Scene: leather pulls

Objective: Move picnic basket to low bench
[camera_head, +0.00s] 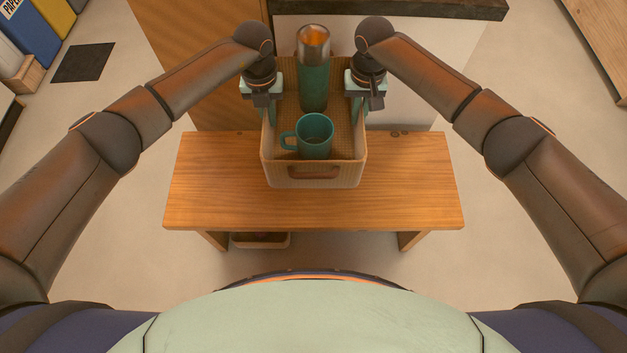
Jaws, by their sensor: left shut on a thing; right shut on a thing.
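The picnic basket (345,176) is a tan woven box with a reddish-brown leather pull on its near side. It holds a teal mug (314,137) and a tall teal bottle (314,84) with a copper-coloured top, both upright. It is over the wooden low bench (415,195), toward its back edge; I cannot tell whether it touches the bench top. My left gripper (267,108) is shut on the basket's left side. My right gripper (361,108) is shut on its right side. The fingertips are partly hidden at the basket walls.
The bench top is bare left and right of the basket. A small tray (260,241) is on the floor under the bench. A white cabinet with a dark top (425,50) and a wooden panel (190,50) stand behind. A dark mat (83,63) lies at the far left.

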